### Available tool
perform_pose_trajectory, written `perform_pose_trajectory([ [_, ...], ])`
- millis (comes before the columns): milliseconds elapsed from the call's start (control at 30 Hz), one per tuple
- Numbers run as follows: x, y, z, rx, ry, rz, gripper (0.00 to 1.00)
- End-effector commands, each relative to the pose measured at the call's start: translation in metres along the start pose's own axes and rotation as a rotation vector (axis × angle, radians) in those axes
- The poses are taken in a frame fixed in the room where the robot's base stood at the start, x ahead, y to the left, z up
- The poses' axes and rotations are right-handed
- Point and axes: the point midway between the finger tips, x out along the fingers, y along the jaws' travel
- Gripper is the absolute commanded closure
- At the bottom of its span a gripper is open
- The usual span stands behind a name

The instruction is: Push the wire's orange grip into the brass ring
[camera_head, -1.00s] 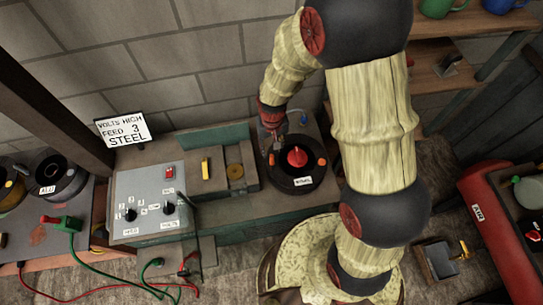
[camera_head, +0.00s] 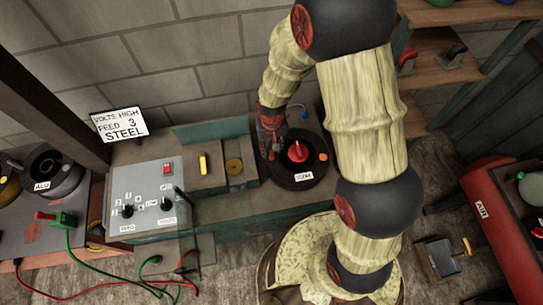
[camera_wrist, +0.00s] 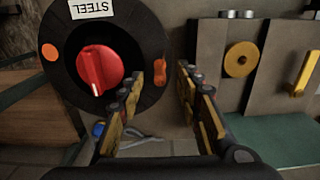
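The black wire spool (camera_head: 312,168), labelled STEEL, has a red centre knob (camera_head: 298,151). In the wrist view the spool (camera_wrist: 150,38) is at upper left. An elongated orange grip (camera_wrist: 160,71) sits at its rim, between my fingertips and closer to the left one. My gripper (camera_wrist: 160,76) is open, its fingers apart on either side of the grip. In the head view my gripper (camera_head: 271,146) is at the spool's left edge and largely hides the grip. The brass ring (camera_head: 234,166) is on a grey block left of the spool; it also shows in the wrist view (camera_wrist: 241,59).
A control box (camera_head: 146,200) with a red switch and dials stands left on the bench. A yellow handle (camera_head: 203,164) is beside the ring. A sign (camera_head: 119,124) reads VOLTS HIGH, FEED 3, STEEL. Red and green cables (camera_head: 160,284) hang at lower left.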

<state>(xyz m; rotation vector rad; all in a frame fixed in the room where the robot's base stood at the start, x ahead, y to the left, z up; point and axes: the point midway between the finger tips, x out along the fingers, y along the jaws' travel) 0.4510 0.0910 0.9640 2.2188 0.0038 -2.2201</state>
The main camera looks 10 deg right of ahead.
Motion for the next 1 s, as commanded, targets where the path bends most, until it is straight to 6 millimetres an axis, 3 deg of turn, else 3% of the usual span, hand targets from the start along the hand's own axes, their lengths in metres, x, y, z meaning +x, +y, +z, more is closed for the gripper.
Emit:
perform_pose_trajectory([
  [100,0.021,0.0,0.0,0.0,0.0,0.0,0.65],
  [333,0.043,0.0,0.0,0.0,0.0,0.0,0.65],
  [1000,0.046,0.0,0.0,0.0,0.001,0.0,0.65],
])
